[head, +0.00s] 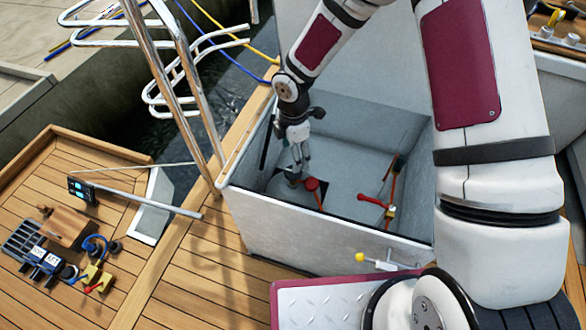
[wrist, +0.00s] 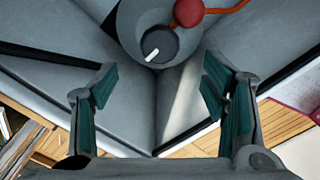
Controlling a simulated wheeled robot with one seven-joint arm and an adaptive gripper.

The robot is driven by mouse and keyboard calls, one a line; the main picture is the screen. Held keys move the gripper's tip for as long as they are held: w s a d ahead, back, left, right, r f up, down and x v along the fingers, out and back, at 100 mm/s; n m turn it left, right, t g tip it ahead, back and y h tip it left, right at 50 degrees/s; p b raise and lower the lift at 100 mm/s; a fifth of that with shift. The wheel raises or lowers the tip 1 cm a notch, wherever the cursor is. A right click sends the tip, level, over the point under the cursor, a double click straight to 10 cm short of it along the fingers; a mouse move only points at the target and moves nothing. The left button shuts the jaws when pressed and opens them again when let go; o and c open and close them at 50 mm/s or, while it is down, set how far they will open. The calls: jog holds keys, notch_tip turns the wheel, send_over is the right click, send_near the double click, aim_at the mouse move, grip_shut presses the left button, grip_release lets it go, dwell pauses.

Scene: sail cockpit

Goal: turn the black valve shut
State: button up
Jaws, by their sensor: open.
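The black valve (wrist: 149,44) is a round dark knob on a grey round base in the wrist view. A short white mark on it points to the lower left. In the head view my gripper (head: 297,165) reaches down into the grey open locker, and the valve beneath it is mostly hidden. In the wrist view my gripper (wrist: 158,88) has its two green-padded fingers wide apart and nothing between them. The valve lies beyond the fingertips, towards the top of the picture, and the fingers appear clear of it.
A red knob (wrist: 188,12) with a red rod sits close beside the valve. A red-handled valve (head: 376,201) stands farther right in the locker. The locker walls (head: 300,231) enclose my gripper. A wooden deck (head: 215,262) with loose gear lies to the left.

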notch_tip(320, 180, down, 8)
jog(key=shift+b, duration=0.8)
jog(key=c, duration=1.1)
